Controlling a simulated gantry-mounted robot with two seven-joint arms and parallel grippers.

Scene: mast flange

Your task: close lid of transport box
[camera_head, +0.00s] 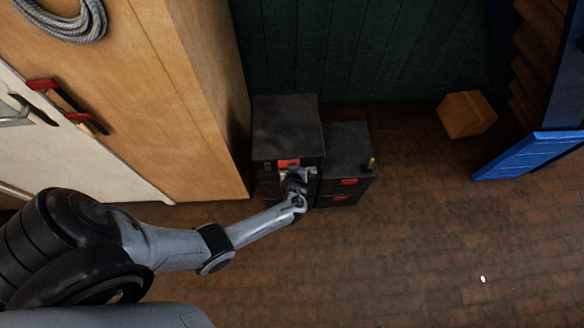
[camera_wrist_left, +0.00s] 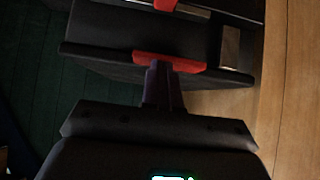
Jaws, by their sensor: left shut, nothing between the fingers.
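A black transport box (camera_head: 287,120) stands against the dark green wall, with a flat dark top and a red latch (camera_head: 289,163) on its front edge. In the left wrist view the box (camera_wrist_left: 110,38) shows its dark front, with a red latch (camera_wrist_left: 170,62) on a dark edge strip. My left gripper (camera_head: 291,178) is at the front of this box, just below the red latch. In the left wrist view its fingers (camera_wrist_left: 160,75) are shut and empty, with the tips right at the red latch; I cannot tell if they touch. Whether the lid is fully down is unclear. My right gripper is not in view.
A second, lower black box (camera_head: 346,146) with red latches stands close on the right. A wooden cabinet (camera_head: 190,80) stands close on the left. A cardboard box (camera_head: 466,114) and a blue frame (camera_head: 525,155) are farther right.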

